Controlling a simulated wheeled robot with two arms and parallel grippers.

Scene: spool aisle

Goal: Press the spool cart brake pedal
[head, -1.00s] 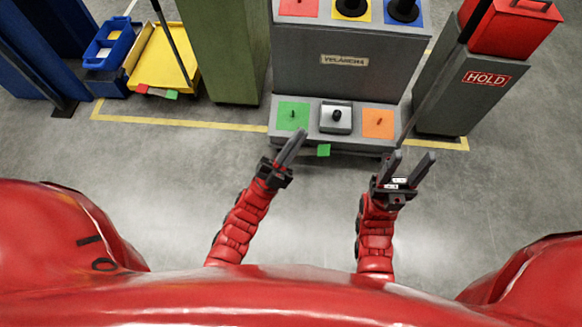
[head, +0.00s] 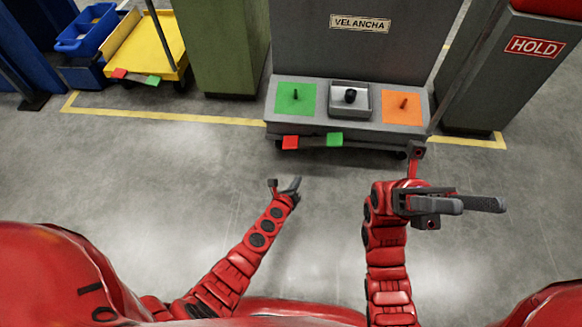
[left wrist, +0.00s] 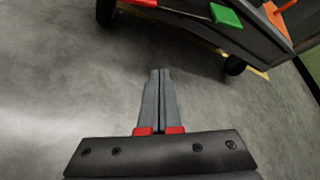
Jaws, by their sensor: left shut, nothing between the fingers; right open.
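The grey spool cart (head: 350,128) labelled VELANCHA stands ahead on small wheels. Two pedals stick out low on its near side: a red pedal (head: 290,142) at the left and a green pedal (head: 335,139) to its right. In the left wrist view the red pedal (left wrist: 146,2) is cut by the top edge, and the green pedal (left wrist: 226,16) is whole. My left gripper (head: 292,182) is short of the pedals, touching neither. Its fingers (left wrist: 158,72) are together and empty. My right gripper (head: 483,204) is open and empty, pointing right, near the cart's right front corner.
A yellow cart (head: 145,48) with its own red and green pedals stands at the left, beside blue bins (head: 88,30) and a green cabinet (head: 222,50). A grey HOLD unit (head: 510,85) stands right of the spool cart. The floor before the spool cart is clear.

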